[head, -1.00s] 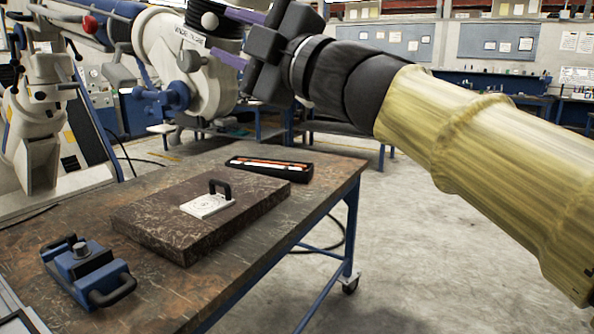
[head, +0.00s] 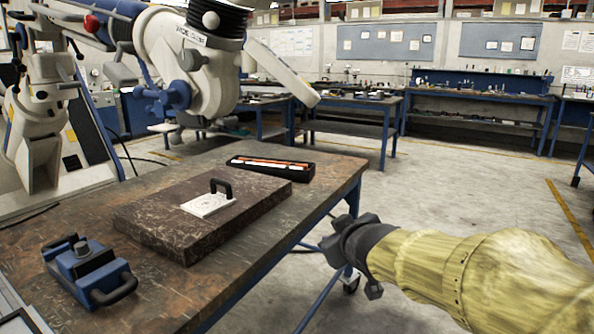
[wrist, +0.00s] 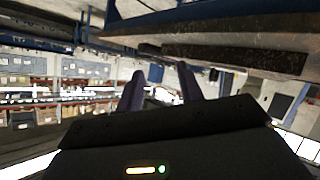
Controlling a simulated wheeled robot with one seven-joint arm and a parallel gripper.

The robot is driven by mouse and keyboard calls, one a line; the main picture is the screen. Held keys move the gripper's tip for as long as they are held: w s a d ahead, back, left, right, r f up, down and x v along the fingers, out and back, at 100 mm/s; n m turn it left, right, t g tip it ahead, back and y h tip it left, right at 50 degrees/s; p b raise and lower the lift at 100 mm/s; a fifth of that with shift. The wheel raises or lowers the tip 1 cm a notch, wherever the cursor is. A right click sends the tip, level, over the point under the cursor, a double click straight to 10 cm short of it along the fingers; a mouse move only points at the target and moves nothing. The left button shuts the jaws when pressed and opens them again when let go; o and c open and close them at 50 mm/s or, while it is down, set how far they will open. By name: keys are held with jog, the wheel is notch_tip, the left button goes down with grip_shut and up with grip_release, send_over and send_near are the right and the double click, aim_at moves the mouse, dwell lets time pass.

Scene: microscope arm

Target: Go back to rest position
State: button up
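My gripper (head: 350,242) is low at the right of the workbench (head: 285,225), off its right edge, in the head view. Its arm sleeve is yellow and its fingers are hidden there. In the wrist view, the two purple fingers of my gripper (wrist: 161,80) stand apart with nothing between them. The white microscope arm (head: 185,60) with a dark ribbed collar hangs over the back left of the bench.
On the bench are a dark stone slab (head: 165,222) with a white handled plate (head: 208,204), a black tray (head: 270,168) with slim tools, and a blue handled device (head: 88,270). Open floor (head: 450,185) lies to the right.

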jog(key=s+d+f+m+g+h, duration=0.1)
jog(key=s+d+f+m+g, duration=0.15)
jog(key=s+f, duration=0.45)
jog(key=s+d+f+m+g, duration=0.2)
jog(key=s+f+g, duration=0.3)
jog(key=f, duration=0.4)
jog(key=s+d+f+m+g+h, duration=0.1)
jog(key=s+d+f+m+g, duration=0.15)
jog(key=s+f, duration=0.5)
jog(key=w+p+v, duration=0.2)
jog(key=p+v, duration=1)
jog(key=w+r+p+v, duration=0.1)
jog(key=w+p+v, duration=0.2)
jog(key=p+v, duration=0.9)
jog(key=w+r+p+v, duration=0.1)
jog(key=w+p+v, duration=0.2)
jog(key=p+v, duration=0.9)
jog(key=shift+w+r+p, duration=0.25)
jog(key=shift+w+p, duration=0.1)
jog(key=shift+p, duration=0.35)
jog(key=shift+a, duration=0.1)
